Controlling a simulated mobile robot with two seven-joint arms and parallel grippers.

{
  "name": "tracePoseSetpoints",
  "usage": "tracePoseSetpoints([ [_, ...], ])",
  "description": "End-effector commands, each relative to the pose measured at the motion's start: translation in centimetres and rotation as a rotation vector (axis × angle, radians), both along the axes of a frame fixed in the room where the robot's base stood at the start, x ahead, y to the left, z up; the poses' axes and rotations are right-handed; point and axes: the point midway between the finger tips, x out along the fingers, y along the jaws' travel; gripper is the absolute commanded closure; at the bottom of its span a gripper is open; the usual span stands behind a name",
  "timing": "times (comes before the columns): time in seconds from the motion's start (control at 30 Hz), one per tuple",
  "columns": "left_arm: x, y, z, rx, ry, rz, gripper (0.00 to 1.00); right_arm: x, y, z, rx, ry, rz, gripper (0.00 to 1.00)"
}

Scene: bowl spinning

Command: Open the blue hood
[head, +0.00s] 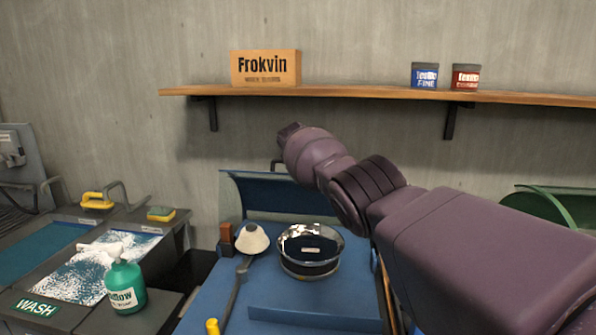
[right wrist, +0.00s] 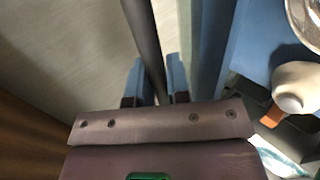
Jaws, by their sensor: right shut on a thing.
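The blue hood (head: 250,197) stands raised at the back of the blue workstation (head: 210,305), against the grey wall. My right arm crosses in front of part of it. A dark bar (right wrist: 146,35), which looks like the hood's handle, runs between the fingers of my right gripper (right wrist: 156,82) in the right wrist view, and the gripper is shut on it. In the head view a short piece of the bar (head: 275,163) shows above the hood, and my right fingers are hidden behind my wrist. My left gripper is not in view.
A shiny metal bowl (head: 310,245) and a white cone-shaped tool (head: 252,239) sit on the blue workstation. A wooden shelf (head: 350,92) hangs above. A green hood (head: 550,203) is at the right. A green bottle (head: 125,287) stands at the left wash station.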

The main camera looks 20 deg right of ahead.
Motion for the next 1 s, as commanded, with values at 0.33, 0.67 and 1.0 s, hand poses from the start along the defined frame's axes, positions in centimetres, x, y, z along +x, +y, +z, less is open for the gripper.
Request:
tracePoseSetpoints([
  [0.33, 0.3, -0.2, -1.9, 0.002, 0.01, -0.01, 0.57, 0.9, -0.5, -0.3, 0.035, 0.041, 0.002, 1.0],
  [0.67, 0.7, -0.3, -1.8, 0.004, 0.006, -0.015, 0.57, 1.0, -0.4, -0.2, 0.044, 0.055, 0.007, 1.0],
  [1.0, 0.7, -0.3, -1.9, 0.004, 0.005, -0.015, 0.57, 1.0, -0.4, -0.2, 0.045, 0.056, 0.008, 0.74],
])
